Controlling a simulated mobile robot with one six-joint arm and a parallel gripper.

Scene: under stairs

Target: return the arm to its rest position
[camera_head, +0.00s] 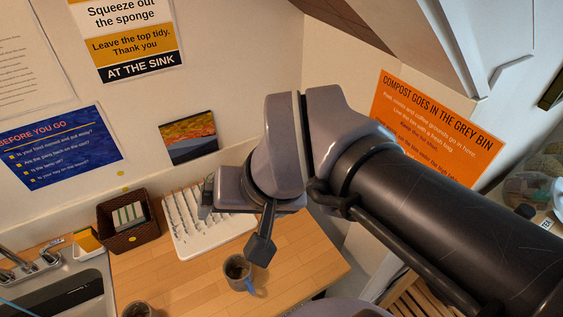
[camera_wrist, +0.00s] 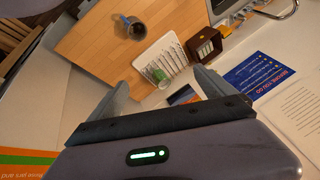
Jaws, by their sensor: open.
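My arm crosses the head view from the lower right and is raised above the counter. My gripper (camera_head: 236,222) hangs over the wooden counter (camera_head: 185,285), above and behind the mug in the picture. In the wrist view my gripper (camera_wrist: 166,90) has its two fingers spread apart with nothing held between them. Beyond the fingers, the white drying rack (camera_wrist: 160,54) shows with a small green item (camera_wrist: 158,76) at its near end.
A dark mug (camera_head: 236,270) stands on the counter, with another cup (camera_head: 137,310) at the bottom edge. The white rack (camera_head: 185,228), brown basket (camera_head: 130,226) and sink (camera_head: 65,292) line the back and left. A sloped ceiling and orange poster (camera_head: 425,125) are close to my arm.

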